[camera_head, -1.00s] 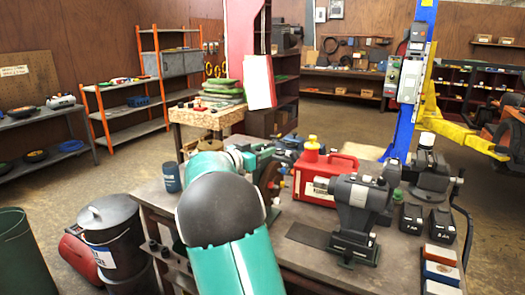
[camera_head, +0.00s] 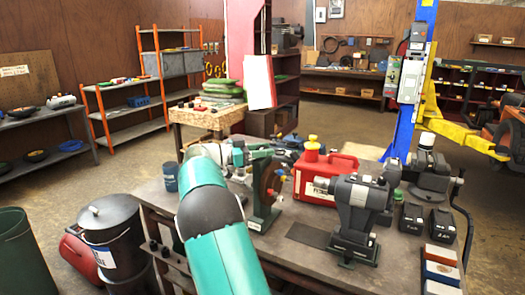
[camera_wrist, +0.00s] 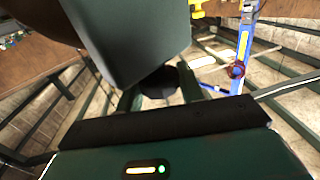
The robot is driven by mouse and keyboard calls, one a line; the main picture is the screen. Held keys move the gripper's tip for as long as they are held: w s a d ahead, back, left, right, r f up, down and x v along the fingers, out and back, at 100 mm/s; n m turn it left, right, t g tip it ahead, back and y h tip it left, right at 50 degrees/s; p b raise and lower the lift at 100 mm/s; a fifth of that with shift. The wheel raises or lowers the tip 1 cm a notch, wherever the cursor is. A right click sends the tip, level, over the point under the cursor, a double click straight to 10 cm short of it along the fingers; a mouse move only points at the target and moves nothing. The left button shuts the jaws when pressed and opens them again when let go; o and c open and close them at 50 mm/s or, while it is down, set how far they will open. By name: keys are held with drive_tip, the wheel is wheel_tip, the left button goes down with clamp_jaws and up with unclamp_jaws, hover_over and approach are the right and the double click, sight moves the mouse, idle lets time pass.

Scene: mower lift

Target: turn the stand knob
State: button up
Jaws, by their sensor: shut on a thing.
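A green stand (camera_head: 263,220) with an upright brown disc (camera_head: 267,177) and small coloured knobs stands on the workbench, left of the red can. In the wrist view my gripper (camera_wrist: 160,88) is shut on a dark round thing (camera_wrist: 163,80), which looks like the stand knob. A large dark green block (camera_wrist: 125,40), probably part of the stand, fills the view just above it and hides some of the surroundings. In the head view my teal arm reaches to the left side of the stand, and my fingers and the held knob cannot be made out.
The workbench (camera_head: 290,252) also holds a red can (camera_head: 322,180), a dark grey machine (camera_head: 358,210), battery packs (camera_head: 411,217) and a blue cup (camera_head: 170,178). A blue lift post (camera_head: 405,125) rises behind. A dark bin (camera_head: 108,240) stands on the floor at left.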

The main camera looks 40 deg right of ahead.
drive_tip(key=shift+r, duration=0.1)
drive_tip(key=o, duration=1)
drive_tip(key=shift+d, duration=0.1)
drive_tip(key=shift+c, duration=0.2)
drive_tip(key=v, duration=1.4)
